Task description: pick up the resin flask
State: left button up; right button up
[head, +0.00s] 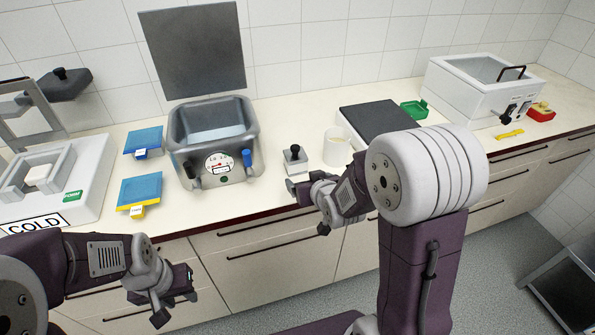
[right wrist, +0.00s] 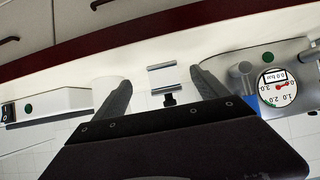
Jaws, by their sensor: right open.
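A pale, cream-white round vessel (head: 337,147), which looks like the resin flask, stands upright near the counter's front edge. In the right wrist view it is the white cylinder (right wrist: 106,90), partly behind the left finger. My right gripper (head: 308,205) is open and empty at the counter's front edge, to the left of and in front of the vessel. Between its fingers in the right wrist view (right wrist: 160,80) shows a small metal block with a black knob (right wrist: 163,78), apart from them. My left gripper (head: 170,293) hangs low in front of the drawers; its jaw opening is unclear.
The knobbed block (head: 296,160) stands left of the vessel. A grey bath with a gauge (head: 216,140) is further left, beside blue pads (head: 140,188). A dark plate (head: 378,120) lies behind the vessel, with a green tray (head: 414,109) and white box (head: 480,90) to the right.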

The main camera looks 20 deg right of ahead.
aim_at(298, 163)
jog(key=shift+w+a+r+t, duration=0.1)
jog(key=shift+w+r+t, duration=0.35)
jog(key=shift+w, duration=0.15)
jog(key=shift+w+r+t, duration=0.3)
jog(key=shift+w+t, duration=0.15)
jog(key=shift+w, duration=0.1)
jog(key=shift+w+r, duration=0.15)
jog(key=x, duration=0.3)
jog(key=shift+w+a, duration=0.1)
jog(key=shift+w, duration=0.25)
jog(key=x, duration=0.4)
jog(key=shift+w, duration=0.25)
jog(key=shift+w+f, duration=0.3)
jog(key=shift+w, duration=0.1)
jog(key=shift+s+r, duration=0.1)
jog(key=shift+s, duration=0.05)
jog(key=c, duration=1.8)
notch_tip(298, 163, up, 10)
jog(key=shift+r+p, duration=0.1)
jog(key=shift+p, duration=0.7)
pick_arm(q)
jog(key=shift+r, duration=0.4)
